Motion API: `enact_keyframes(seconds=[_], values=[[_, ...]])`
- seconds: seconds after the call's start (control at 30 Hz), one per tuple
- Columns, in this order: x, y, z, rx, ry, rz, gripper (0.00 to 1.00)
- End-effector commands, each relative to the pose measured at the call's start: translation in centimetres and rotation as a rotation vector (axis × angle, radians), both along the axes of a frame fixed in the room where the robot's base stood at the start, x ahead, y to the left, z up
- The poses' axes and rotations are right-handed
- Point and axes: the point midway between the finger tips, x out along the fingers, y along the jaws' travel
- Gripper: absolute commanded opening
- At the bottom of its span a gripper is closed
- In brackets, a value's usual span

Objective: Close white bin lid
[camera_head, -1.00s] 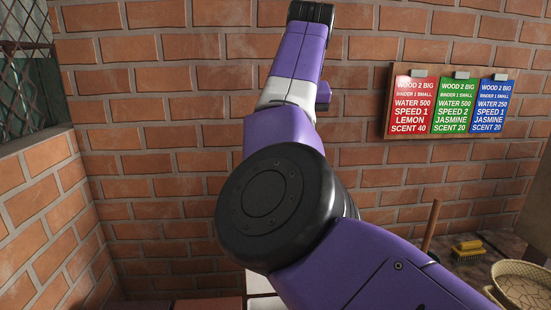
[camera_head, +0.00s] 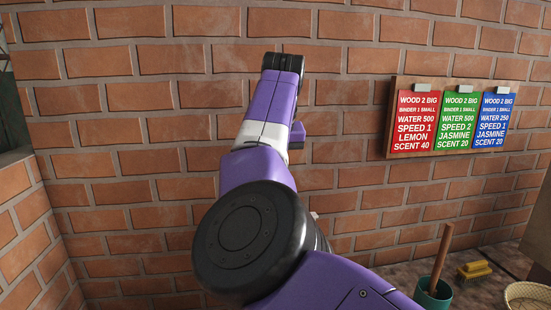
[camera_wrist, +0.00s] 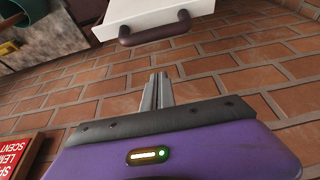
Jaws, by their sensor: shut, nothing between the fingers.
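A white panel (camera_wrist: 145,14) with a dark curved handle (camera_wrist: 154,28) shows at the top of the wrist view. It looks like the white bin's lid, but most of it is cut off by the frame edge. My gripper (camera_wrist: 160,76) is shut and empty, with its fingertips pointing toward the handle and a visible gap between them. In the head view my raised purple arm fills the middle, and neither the bin nor the gripper's fingers can be made out there.
A brick wall (camera_head: 120,170) stands behind my arm. A sign board (camera_head: 395,152) with red, green and blue cards hangs at right. A green bucket (camera_head: 433,292), a yellow brush (camera_head: 474,269) and a woven basket (camera_head: 526,296) are at lower right.

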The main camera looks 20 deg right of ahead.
Motion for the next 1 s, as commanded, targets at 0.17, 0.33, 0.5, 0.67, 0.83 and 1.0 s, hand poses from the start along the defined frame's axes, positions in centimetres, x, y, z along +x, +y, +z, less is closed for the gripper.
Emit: enact_keyframes(seconds=[0.17,0.33,0.5,0.67,0.83,1.0], values=[[1.1,-0.2,-2.9,0.001,0.004,0.001,0.0],[1.0,0.0,-4.2,0.0,-0.003,0.001,0.0],[-0.5,0.3,-4.3,0.0,0.0,-0.001,0.0],[-1.6,0.5,-4.3,0.0,-0.001,0.001,0.0],[-2.2,0.5,-4.4,-0.001,-0.001,0.0,0.0],[-2.3,0.5,-4.4,0.0,0.0,0.0,0.0]])
